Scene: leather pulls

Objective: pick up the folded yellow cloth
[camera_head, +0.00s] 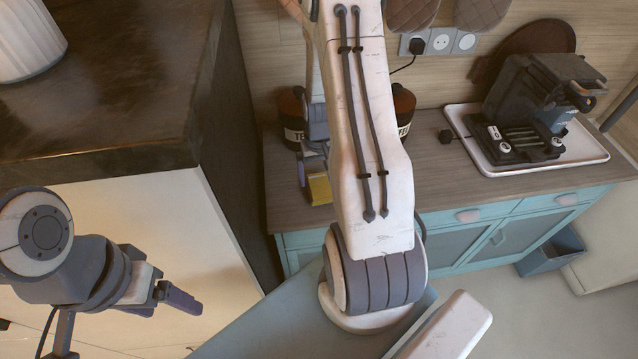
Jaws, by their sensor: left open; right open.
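The folded yellow cloth (319,189) lies on the wooden counter, near its left end. It is partly hidden behind my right arm. My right gripper (311,172) is open and close to the cloth, with a blue-grey finger just beside it on the left. The rest of that gripper is hidden by my arm, so I cannot tell whether it touches the cloth. My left gripper (180,298) is open and empty at the lower left, in front of the pale cabinet side and far from the cloth.
Dark jars (403,108) stand behind my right arm. A tall dark-topped cabinet (110,110) with a white ribbed pot (27,40) rises on the left.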

